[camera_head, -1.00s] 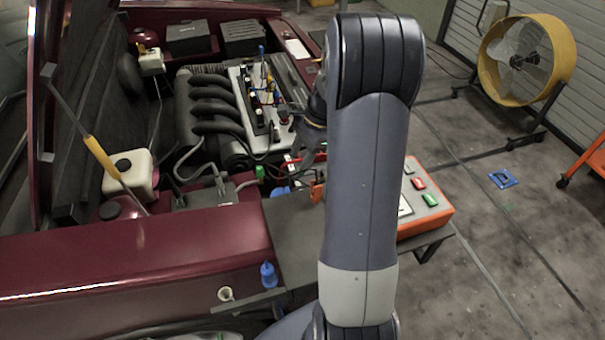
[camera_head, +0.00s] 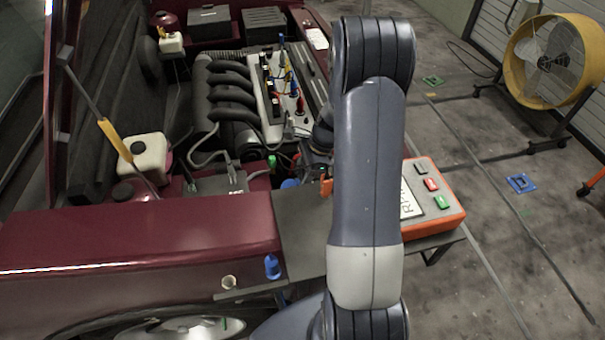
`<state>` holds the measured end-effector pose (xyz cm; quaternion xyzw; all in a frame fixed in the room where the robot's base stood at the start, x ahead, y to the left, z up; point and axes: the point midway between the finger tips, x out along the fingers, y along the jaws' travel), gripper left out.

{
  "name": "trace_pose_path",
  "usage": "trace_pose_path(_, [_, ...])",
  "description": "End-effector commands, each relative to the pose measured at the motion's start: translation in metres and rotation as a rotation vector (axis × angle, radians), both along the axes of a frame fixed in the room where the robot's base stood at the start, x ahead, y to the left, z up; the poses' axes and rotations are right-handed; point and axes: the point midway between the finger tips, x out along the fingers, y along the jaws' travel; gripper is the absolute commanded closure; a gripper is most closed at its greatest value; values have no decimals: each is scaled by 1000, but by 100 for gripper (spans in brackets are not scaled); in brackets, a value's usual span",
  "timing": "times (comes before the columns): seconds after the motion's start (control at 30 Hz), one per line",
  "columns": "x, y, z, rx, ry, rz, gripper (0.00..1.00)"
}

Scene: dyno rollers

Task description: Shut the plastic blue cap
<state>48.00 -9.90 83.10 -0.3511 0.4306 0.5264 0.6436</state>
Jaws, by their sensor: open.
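A round blue plastic cap (camera_head: 290,183) shows low at the front of the engine bay, just left of my arm. It is small and partly covered, so I cannot tell whether it is open or shut. My gripper (camera_head: 314,162) is just above and right of the cap, mostly hidden behind my own arm. It is open, and I see nothing held in it.
The engine (camera_head: 250,95) with loose cables lies behind the cap. A white reservoir (camera_head: 146,157) and a yellow-handled prop rod (camera_head: 113,137) stand left. An orange tester box (camera_head: 450,217) is right of my arm. A yellow fan (camera_head: 550,62) stands on open floor.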

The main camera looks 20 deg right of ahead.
Motion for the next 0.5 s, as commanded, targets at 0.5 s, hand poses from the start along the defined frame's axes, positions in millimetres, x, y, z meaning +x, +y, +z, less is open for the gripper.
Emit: trace_pose_path(0.5, [0, 1, -2, 0, -1, 1, 76])
